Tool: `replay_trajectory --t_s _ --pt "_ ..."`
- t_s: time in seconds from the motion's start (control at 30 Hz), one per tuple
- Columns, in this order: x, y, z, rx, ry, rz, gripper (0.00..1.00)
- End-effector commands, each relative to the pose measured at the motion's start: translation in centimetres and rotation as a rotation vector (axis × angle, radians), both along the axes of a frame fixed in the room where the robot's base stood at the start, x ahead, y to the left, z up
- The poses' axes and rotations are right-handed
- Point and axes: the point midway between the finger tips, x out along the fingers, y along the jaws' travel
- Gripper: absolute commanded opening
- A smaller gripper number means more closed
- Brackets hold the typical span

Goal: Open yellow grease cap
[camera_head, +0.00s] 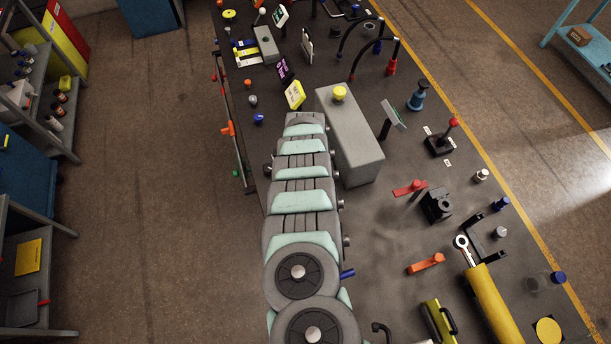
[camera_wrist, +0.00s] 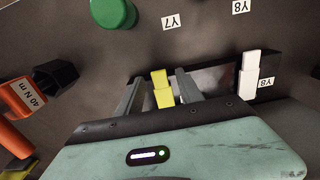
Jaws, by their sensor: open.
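In the wrist view my gripper (camera_wrist: 160,75) is open, with its two grey fingers reaching over a dark block. A small yellow piece (camera_wrist: 162,90) stands between the fingers, with a visible gap on each side. Its lower end is hidden by my gripper body, and I cannot tell for sure that it is the grease cap. In the head view my arm stretches up the bench and hides my gripper. A round yellow cap (camera_head: 339,93) sits on a grey block (camera_head: 358,150) to the right of the arm's far end.
In the wrist view a white piece (camera_wrist: 249,75) stands right of my fingers, and a green knob (camera_wrist: 113,11) is at the top. An orange tool marked 40 N m (camera_wrist: 22,110) lies at left. The bench (camera_head: 400,270) is crowded with fittings and hoses.

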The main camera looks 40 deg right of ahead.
Motion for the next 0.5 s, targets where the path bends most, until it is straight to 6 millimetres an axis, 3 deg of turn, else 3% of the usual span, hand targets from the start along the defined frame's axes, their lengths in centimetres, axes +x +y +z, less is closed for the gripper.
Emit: replay_trajectory --t_s 0.17,0.5 --pt "0.00 0.01 -0.01 0.000 0.000 0.000 0.43" --pt "-0.02 0.03 -0.03 0.000 0.001 0.000 0.15"
